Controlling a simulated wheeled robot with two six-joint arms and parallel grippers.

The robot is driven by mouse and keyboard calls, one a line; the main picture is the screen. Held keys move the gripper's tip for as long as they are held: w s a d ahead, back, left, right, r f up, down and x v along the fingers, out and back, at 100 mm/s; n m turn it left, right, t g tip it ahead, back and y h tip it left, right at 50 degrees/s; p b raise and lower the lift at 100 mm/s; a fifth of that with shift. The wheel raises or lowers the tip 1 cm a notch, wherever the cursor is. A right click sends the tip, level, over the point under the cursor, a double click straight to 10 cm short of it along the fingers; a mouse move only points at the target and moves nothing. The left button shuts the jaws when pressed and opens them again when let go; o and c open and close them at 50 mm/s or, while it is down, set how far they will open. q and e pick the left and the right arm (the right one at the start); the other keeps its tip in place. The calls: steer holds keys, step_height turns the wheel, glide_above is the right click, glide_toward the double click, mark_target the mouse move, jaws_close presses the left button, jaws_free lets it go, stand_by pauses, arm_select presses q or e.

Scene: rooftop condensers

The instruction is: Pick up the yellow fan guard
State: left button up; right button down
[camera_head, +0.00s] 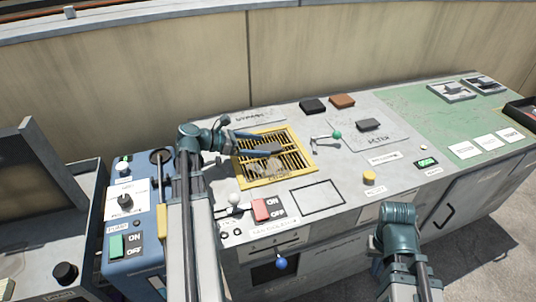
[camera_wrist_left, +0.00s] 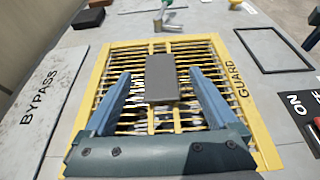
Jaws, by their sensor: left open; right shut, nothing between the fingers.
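The yellow fan guard (camera_head: 239,174) is a square yellow frame with slats, lying flat on the grey bench top. It also fills the middle of the left wrist view (camera_wrist_left: 257,133), with a grey block-shaped handle (camera_wrist_left: 161,82) at its centre. My left gripper (camera_head: 272,144) is open above the guard. In the left wrist view its two blue fingers stand on either side of the handle, with gaps; I cannot tell their height over it. My right arm's teal end (camera_head: 398,215) is at the lower right, away from the guard; its fingers are hard to make out.
A green-knobbed lever (camera_head: 336,134) stands right of the guard. A white-knobbed lever (camera_head: 233,199) and red switch (camera_head: 261,210) lie at its near side. Dark and brown blocks (camera_head: 342,101) sit behind. A blue control box (camera_head: 130,215) stands left.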

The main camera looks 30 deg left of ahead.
mark_target(271, 146)
arm_select(q)
steer(key=b+x, duration=0.1)
steer(key=x, duration=0.3)
steer(key=shift+f, duration=0.2)
jaws_close()
steer(key=shift+r, duration=0.1)
